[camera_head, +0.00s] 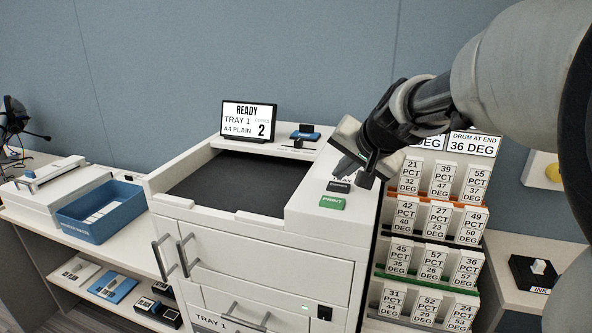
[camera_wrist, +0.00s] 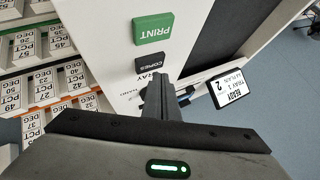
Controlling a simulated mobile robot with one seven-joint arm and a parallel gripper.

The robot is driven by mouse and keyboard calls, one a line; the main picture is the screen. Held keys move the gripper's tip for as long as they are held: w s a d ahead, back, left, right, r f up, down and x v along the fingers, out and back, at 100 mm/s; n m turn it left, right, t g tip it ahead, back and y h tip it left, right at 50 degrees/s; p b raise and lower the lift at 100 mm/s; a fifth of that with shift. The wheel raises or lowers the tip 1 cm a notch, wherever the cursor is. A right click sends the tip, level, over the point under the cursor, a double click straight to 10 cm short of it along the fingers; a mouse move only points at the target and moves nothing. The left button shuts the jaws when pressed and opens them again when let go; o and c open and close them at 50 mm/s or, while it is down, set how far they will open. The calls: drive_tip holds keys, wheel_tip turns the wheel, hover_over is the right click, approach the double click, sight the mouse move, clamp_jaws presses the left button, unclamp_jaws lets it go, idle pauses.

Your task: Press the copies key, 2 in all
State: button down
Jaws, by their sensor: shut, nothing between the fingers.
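The white printer (camera_head: 310,215) stands in the middle of the head view. Its dark copies key (camera_head: 338,186) lies on the right side of the top, just behind the green print key (camera_head: 332,202). In the wrist view the copies key (camera_wrist: 150,56) and the print key (camera_wrist: 153,28) both show clearly. The display (camera_head: 248,120) reads READY, TRAY 1, A4 PLAIN, copies 2. My gripper (camera_head: 345,168) is shut and empty, with its tips close beside the copies key. In the wrist view its fingertips (camera_wrist: 160,82) are just below the key; I cannot tell whether they touch it.
A rack of labelled cards (camera_head: 432,215) stands right of the printer. A blue tray (camera_head: 100,208) and a white device (camera_head: 50,185) are on the left bench. A small blue item (camera_head: 305,134) sits at the printer's back edge. A dark recess (camera_head: 240,180) fills the top's middle.

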sight(342, 188)
wheel_tip(342, 188, up, 5)
drive_tip(key=p, duration=0.4)
idle(0.3)
idle(2.4)
